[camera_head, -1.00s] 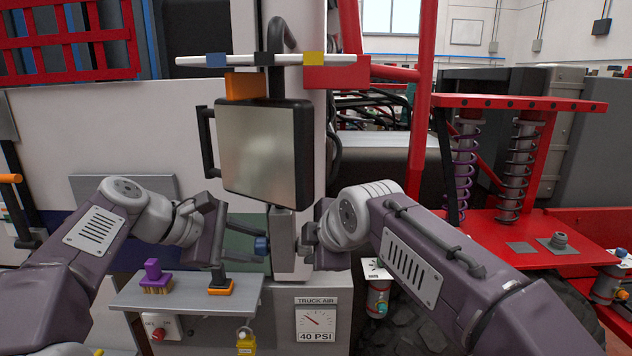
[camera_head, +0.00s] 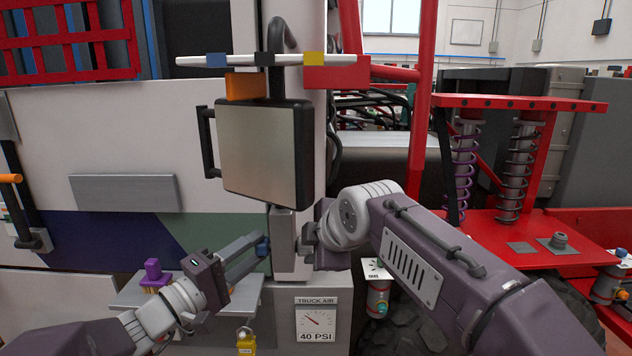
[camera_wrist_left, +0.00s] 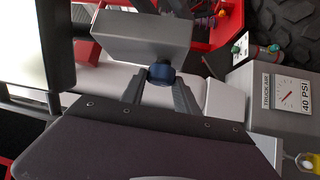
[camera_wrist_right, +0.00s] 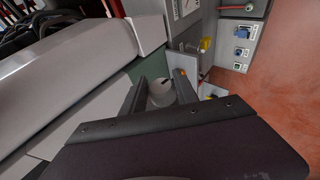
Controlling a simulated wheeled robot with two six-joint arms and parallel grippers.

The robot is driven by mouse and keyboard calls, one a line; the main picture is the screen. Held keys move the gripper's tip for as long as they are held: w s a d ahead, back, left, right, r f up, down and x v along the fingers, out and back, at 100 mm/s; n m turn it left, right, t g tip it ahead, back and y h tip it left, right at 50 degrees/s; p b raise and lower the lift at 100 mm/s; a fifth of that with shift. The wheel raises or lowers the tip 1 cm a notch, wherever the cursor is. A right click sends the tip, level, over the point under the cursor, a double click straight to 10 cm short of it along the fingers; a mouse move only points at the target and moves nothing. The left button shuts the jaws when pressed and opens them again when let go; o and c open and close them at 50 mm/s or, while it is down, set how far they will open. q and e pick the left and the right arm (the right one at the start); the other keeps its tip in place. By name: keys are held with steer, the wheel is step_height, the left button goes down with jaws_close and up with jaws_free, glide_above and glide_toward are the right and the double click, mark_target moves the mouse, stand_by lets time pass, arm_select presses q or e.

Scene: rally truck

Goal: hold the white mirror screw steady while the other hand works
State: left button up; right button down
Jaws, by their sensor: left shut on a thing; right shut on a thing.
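The white mirror screw (camera_wrist_right: 161,93) sits between the fingers of my right gripper (camera_wrist_right: 160,88) in the right wrist view. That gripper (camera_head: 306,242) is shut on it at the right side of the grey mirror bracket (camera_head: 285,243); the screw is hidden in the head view. My left gripper (camera_head: 258,250) is shut on a dark blue knob (camera_head: 263,246) on the bracket's left side. The knob also shows between its fingertips in the left wrist view (camera_wrist_left: 160,75). The square mirror (camera_head: 260,150) hangs upright above the bracket.
A grey shelf (camera_head: 130,293) with a purple-handled brush (camera_head: 153,272) lies below my left gripper. A tyre gauge panel (camera_head: 316,318) is below the bracket. A red frame post (camera_head: 422,110) and coil springs (camera_head: 520,160) stand to the right.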

arm_select(q)
steer(key=o, duration=1.1)
steer(key=shift+w+r+n+g+y, duration=0.15)
steer(key=shift+n+g+y, duration=0.55)
steer(key=shift+n+g, duration=0.7)
steer(key=shift+w+r+n+g+y, duration=0.2)
steer(key=shift+n+g+y, duration=0.55)
steer(key=shift+g, duration=1.2)
steer(key=shift+s+r+n+g+y, duration=0.1)
steer(key=shift+r+n+g+y, duration=0.15)
steer(key=shift+n+g+y, duration=0.8)
steer(key=shift+g+h, duration=0.4)
steer(key=shift+g, duration=0.2)
